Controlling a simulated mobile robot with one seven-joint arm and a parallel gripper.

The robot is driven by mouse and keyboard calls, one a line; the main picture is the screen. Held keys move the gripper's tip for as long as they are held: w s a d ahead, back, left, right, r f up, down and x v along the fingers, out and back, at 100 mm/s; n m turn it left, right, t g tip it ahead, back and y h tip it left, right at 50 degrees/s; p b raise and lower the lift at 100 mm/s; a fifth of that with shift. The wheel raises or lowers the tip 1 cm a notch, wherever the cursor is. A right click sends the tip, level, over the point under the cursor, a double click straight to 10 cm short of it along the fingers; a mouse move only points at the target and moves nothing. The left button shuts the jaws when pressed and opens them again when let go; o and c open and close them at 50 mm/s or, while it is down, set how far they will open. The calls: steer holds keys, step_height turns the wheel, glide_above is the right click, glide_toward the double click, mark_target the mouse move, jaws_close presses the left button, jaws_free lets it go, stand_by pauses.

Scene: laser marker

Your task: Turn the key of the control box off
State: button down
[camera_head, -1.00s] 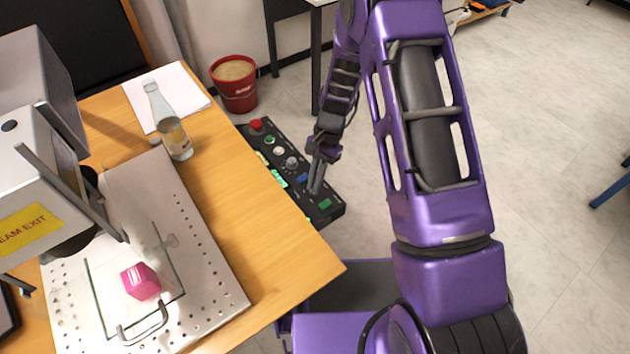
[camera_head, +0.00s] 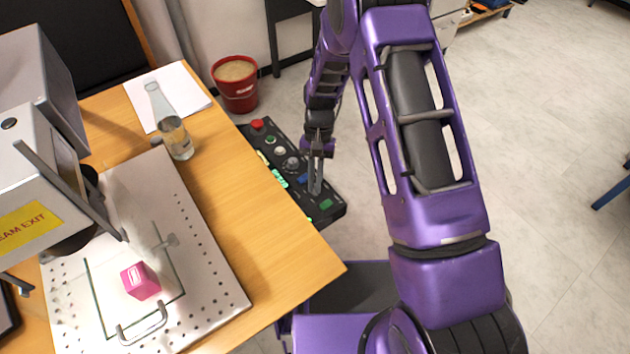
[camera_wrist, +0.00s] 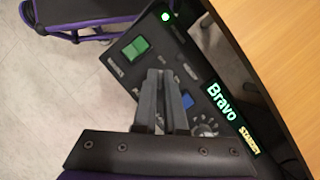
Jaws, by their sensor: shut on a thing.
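The black control box (camera_head: 270,165) sits beside the right edge of the wooden table, with a red button, knobs, a blue button and a green switch on its face. It also shows in the wrist view (camera_wrist: 193,45), with the green switch (camera_wrist: 136,47), the blue button (camera_wrist: 203,102) and lit "Bravo" lettering. My gripper (camera_head: 315,188) is over the box between the blue button and the green switch. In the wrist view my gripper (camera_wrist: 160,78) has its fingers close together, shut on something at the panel. The key itself is hidden behind the fingers.
The wooden table (camera_head: 225,200) borders the box on the left. On it are a metal plate (camera_head: 215,290), a pink cube (camera_head: 140,281), a glass bottle (camera_head: 174,138) and the grey laser machine (camera_head: 35,180). A red bucket (camera_head: 238,96) stands behind.

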steer(key=c, duration=1)
jaws_free()
steer(key=p+v, duration=0.2)
steer(key=v, duration=1.5)
steer(key=shift+r, duration=0.3)
